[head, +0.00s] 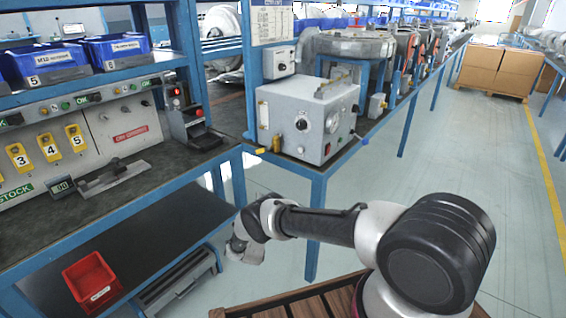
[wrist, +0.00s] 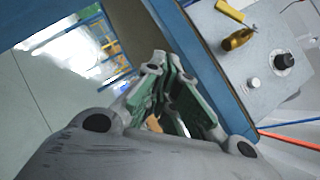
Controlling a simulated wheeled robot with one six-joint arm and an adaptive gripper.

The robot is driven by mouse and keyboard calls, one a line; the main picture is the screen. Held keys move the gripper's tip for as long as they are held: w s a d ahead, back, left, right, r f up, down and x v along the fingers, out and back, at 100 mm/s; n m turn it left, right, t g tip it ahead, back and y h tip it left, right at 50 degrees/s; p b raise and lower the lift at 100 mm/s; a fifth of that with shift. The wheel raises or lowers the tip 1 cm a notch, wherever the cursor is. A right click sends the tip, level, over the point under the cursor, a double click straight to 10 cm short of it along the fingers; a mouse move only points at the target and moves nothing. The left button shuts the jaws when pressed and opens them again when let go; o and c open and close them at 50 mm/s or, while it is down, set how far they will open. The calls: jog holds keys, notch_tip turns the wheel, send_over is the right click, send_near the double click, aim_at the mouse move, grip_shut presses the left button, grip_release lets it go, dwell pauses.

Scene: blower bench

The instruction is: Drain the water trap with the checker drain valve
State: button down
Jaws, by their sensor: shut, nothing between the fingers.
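The grey checker box (head: 308,118) stands on the blue-framed bench, with a round gauge and black knob on its front. A small brass fitting (head: 277,144) sits at its lower left front, with a yellow lever-like piece (head: 260,151) beside it. In the wrist view the brass fitting (wrist: 238,40) and yellow piece (wrist: 230,11) show at upper right. I cannot tell for certain which part is the water trap or drain valve. My gripper (head: 245,250) is shut and empty, below and left of the box, apart from it. Its green-padded fingers (wrist: 165,80) show in the wrist view.
The blue bench edge (wrist: 205,65) lies between my gripper and the box front. A bench leg (head: 316,230) stands to the right of my gripper. A red bin (head: 92,282) sits on the lower shelf at left. The aisle floor (head: 470,150) at right is open.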

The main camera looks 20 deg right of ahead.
aim_at(260, 151)
notch_tip(260, 151, up, 5)
jog(key=s+m+t+h, duration=0.2)
jog(key=s+m+h, duration=0.1)
jog(key=a+r+x, duration=0.1)
jog(key=x, duration=1.2)
jog(key=shift+r, duration=0.35)
jog(key=shift+w+a+r, duration=0.35)
jog(key=shift+w+a, duration=0.2)
jog(key=shift+w+a+r, duration=0.55)
jog(key=shift+w+r, duration=0.25)
jog(key=shift+r, duration=0.05)
jog(key=shift+f, duration=0.1)
dwell(0.4)
